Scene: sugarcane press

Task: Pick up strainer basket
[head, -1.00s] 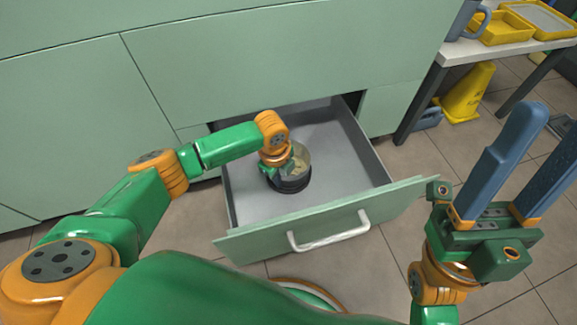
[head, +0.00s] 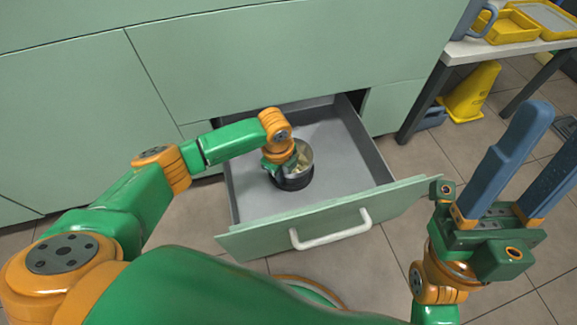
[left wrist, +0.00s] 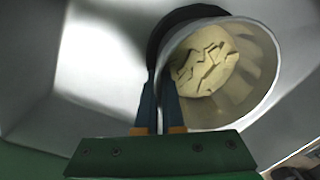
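The strainer basket (head: 306,152) is a round, light metal cup inside the open drawer (head: 345,150). It has a dark band around its lower part. In the left wrist view the basket (left wrist: 262,75) shows pale, cracked-looking contents at its bottom. My left gripper (head: 283,165) reaches down at the basket's left side. In the left wrist view its two blue fingers (left wrist: 160,80) are close together, one inside and one outside, with the basket's wall between them. My right gripper (head: 545,125) is empty, its long blue fingers spread apart and pointing up at the right.
The drawer's front panel with a white handle (head: 330,233) stands between my body and the basket. Green cabinet fronts (head: 240,70) rise behind.

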